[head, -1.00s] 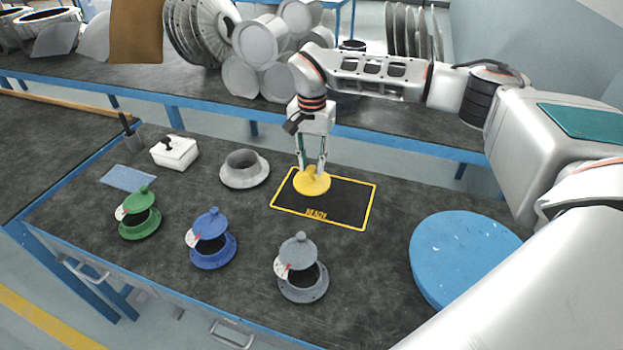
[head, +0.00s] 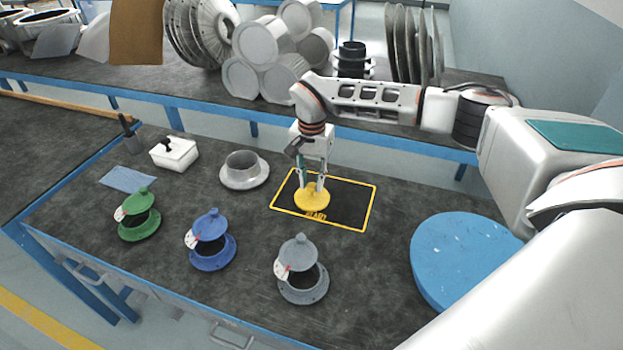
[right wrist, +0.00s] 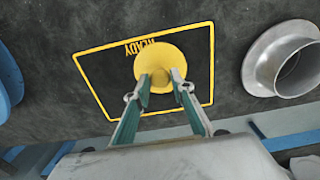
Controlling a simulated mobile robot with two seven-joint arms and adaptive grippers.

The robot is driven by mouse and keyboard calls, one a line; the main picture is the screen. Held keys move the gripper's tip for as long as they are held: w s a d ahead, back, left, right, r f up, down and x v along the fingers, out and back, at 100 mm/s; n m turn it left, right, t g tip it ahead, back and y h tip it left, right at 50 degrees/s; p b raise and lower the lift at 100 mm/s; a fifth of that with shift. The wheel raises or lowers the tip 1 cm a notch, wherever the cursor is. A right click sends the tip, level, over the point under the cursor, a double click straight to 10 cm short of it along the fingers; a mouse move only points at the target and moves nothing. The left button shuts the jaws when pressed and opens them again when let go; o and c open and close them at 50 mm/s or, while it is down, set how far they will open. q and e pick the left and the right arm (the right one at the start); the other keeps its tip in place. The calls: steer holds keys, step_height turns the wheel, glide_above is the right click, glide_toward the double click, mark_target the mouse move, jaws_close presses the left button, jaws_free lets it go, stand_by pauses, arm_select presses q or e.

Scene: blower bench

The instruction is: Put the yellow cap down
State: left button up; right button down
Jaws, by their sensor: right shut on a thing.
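The yellow cap (head: 312,200) is a round disc with a raised knob. It is over the left front part of the black mat with a yellow outline and the word READY (head: 350,205). My right gripper (head: 313,188) points down and is shut on the cap's knob. In the right wrist view the cap (right wrist: 168,56) shows between the fingertips (right wrist: 160,80), over the mat (right wrist: 100,80). Whether the cap's underside touches the mat I cannot tell. My left gripper is not in view.
A grey flanged ring (head: 244,172) stands left of the mat. Green (head: 139,222), blue (head: 211,248) and grey (head: 301,280) flanges with tilted caps line the front. A blue round disc (head: 465,255) is at right. A white box (head: 174,153) and blue cloth (head: 128,179) lie at left.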

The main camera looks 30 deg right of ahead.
mark_target(312, 186)
steer(key=c, duration=1.7)
jaws_free()
step_height(312, 186, up, 13)
steer(key=shift+f+p, duration=0.2)
steer(key=shift+p, duration=0.1)
